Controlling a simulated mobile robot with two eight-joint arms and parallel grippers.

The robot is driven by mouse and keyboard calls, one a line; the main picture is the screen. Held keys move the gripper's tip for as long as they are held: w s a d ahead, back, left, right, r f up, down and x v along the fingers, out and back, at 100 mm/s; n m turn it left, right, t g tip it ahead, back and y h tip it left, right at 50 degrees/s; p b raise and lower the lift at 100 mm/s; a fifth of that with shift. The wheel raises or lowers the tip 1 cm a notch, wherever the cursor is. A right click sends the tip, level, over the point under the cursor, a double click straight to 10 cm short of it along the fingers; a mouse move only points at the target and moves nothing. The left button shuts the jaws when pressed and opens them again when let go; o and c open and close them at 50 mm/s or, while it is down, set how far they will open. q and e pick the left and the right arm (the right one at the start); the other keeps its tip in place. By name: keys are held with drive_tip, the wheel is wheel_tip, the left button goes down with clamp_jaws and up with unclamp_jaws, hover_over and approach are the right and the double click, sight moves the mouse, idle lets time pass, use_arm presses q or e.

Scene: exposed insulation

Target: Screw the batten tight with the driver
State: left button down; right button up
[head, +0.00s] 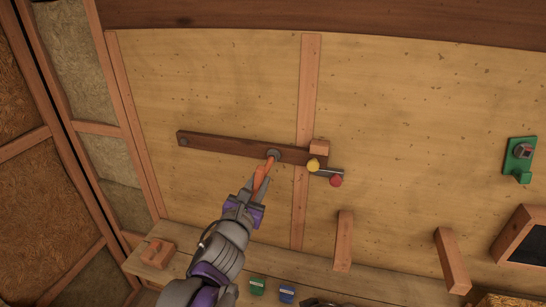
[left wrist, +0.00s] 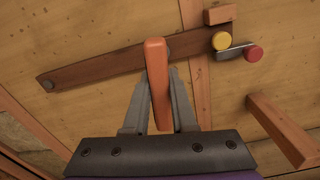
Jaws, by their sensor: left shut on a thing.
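The batten (head: 226,146) is a dark brown board lying across the wall, tilted slightly down to the right in the head view. It also shows in the left wrist view (left wrist: 100,69). A grey round screw head (head: 184,142) sits at its left end. The driver (left wrist: 156,85) has an orange handle, and its front end meets a grey round piece on the batten near the upright stud. My left gripper (head: 259,186) is shut on the driver's handle, one finger on each side. The driver's tip is hidden behind the handle in the left wrist view. My right gripper is not in view.
A yellow knob (head: 313,165), a red knob (head: 336,181) and a small wood block (head: 319,147) are at the batten's right end. Wooden arms (head: 343,240) stick out lower right. A shelf below holds a green box (head: 258,285) and a blue box (head: 287,294).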

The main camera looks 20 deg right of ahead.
sight(254, 189)
use_arm(q)
drive_tip(key=shift+s+a, duration=0.25)
drive_tip(key=shift+s, duration=0.15)
drive_tip(key=shift+v, duration=1.2)
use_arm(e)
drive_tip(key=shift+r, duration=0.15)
use_arm(q)
drive_tip(key=shift+w+a+f+n, duration=0.1)
drive_tip(key=shift+f+n, duration=0.05)
drive_tip(key=shift+n, duration=0.75)
drive_tip(key=n+b, duration=0.1)
drive_tip(key=n, duration=0.3)
drive_tip(key=n+b, duration=0.2)
drive_tip(key=n, duration=0.3)
drive_tip(key=n+b, duration=0.2)
drive_tip(key=n, duration=0.3)
drive_tip(key=shift+a+f, duration=0.15)
drive_tip(key=shift+f, duration=0.15)
drive_tip(key=n+b, duration=0.1)
drive_tip(key=n, duration=0.2)
drive_tip(key=shift+w+r+n+b, duration=0.15)
drive_tip(key=shift+n+b, duration=0.3)
drive_tip(key=shift+n, duration=0.55)
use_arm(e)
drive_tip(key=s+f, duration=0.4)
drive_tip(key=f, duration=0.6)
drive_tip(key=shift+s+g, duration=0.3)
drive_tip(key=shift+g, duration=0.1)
